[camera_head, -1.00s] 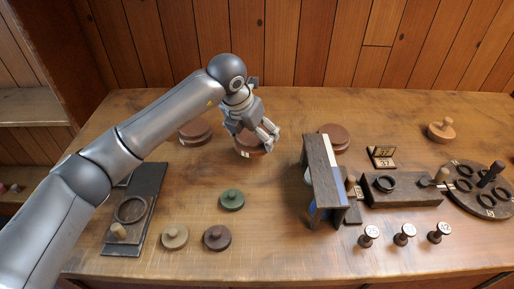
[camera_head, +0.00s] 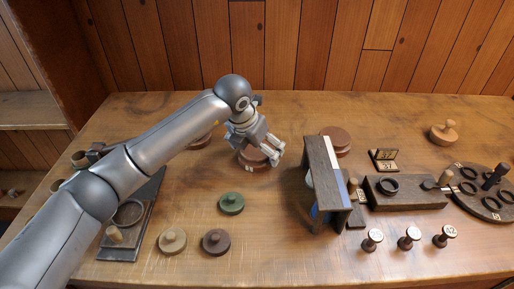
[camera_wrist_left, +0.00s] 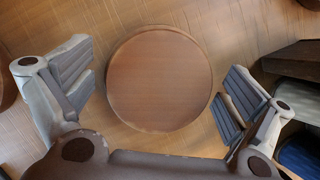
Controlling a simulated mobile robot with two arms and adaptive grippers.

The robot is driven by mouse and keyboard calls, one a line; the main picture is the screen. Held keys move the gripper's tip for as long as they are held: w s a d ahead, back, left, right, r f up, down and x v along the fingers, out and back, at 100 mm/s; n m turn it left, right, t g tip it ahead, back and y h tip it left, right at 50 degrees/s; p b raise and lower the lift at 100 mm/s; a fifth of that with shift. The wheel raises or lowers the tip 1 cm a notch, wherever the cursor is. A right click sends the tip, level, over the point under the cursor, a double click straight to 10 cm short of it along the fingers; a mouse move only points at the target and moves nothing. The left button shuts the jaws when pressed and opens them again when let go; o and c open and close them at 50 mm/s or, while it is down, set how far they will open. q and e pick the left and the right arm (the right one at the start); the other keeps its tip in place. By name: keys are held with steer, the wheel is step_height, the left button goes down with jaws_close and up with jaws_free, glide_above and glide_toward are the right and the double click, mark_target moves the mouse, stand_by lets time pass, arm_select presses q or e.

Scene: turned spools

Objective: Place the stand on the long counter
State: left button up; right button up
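A round brown wooden stand (camera_head: 250,163) with a pale mark on its side sits on the wooden counter (camera_head: 300,262), partly hidden behind my left gripper (camera_head: 273,156). In the left wrist view the flat round top of the stand (camera_wrist_left: 159,78) lies between the two spread fingers. My left gripper (camera_wrist_left: 162,95) is open there, with a gap on each side of the stand. I cannot tell how high the fingers are above the counter. My right gripper is in neither view.
A dark upright frame (camera_head: 326,185) with blue and white parts stands right of the gripper. Other brown discs (camera_head: 336,140) sit behind. A green spool (camera_head: 231,203), a tan spool (camera_head: 172,241) and a brown spool (camera_head: 215,242) stand in front. Stamps (camera_head: 409,238) stand front right.

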arm_select(q)
steer(key=shift+r, duration=0.1)
steer(key=shift+r, duration=0.25)
steer(key=b+v, duration=0.1)
steer(key=v, duration=1)
steer(key=shift+s+r, duration=0.2)
steer(key=shift+r, duration=0.05)
steer(key=shift+a+r, duration=0.15)
